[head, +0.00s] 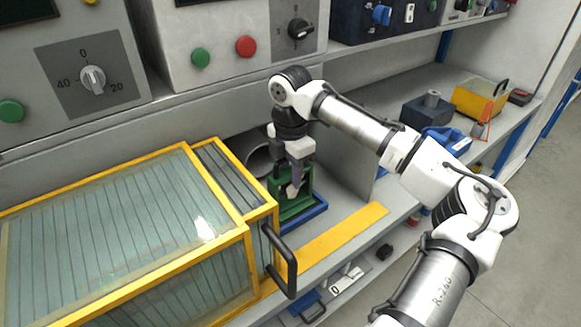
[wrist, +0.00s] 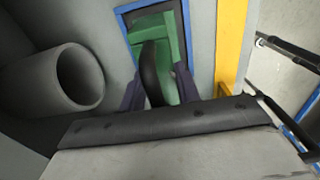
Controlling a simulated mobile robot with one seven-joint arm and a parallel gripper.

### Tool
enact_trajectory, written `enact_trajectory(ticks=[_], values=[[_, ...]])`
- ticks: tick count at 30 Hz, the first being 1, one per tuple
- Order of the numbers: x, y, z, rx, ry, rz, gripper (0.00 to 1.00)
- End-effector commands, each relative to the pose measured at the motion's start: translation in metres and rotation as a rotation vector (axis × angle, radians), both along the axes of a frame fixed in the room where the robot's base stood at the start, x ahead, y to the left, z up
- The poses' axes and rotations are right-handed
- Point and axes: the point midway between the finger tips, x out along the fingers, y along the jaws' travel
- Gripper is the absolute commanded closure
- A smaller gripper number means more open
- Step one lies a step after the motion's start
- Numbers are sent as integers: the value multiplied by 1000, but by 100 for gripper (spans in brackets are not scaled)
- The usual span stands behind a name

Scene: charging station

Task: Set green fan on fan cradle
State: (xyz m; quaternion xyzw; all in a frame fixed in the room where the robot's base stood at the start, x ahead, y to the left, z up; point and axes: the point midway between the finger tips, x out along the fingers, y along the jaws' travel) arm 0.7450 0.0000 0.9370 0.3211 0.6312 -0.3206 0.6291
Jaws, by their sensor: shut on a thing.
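The green fan (head: 283,207) is a boxy green block in the bay to the right of the yellow-framed case. In the wrist view the green fan (wrist: 172,38) shows a dark curved strip across it. My gripper (head: 294,188) points down and is shut on the fan; its dark fingers (wrist: 158,92) lie on either side of it in the wrist view. A blue-rimmed tray (head: 317,212), probably the fan cradle, lies directly below the fan. Its blue rim (wrist: 124,27) surrounds the fan in the wrist view. I cannot tell whether the fan touches it.
A grey pipe (head: 257,162) opens beside the fan, also in the wrist view (wrist: 82,78). The yellow-framed case (head: 120,235) with a black handle (head: 283,262) stands close on the left. A yellow strip (head: 330,243) runs along the front edge. A grey partition (head: 345,160) stands right.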

Motion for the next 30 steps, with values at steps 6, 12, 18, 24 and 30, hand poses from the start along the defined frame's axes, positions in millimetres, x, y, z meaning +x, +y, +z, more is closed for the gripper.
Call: enact_trajectory(ticks=[6,12,18,24,30], values=[[0,0,0,0,-1,0,100],[0,0,0,0,-1,0,43],[0,0,0,0,0,0,42],[1,0,8,0,-1,0,42],[1,0,45,1,-3,0,42]])
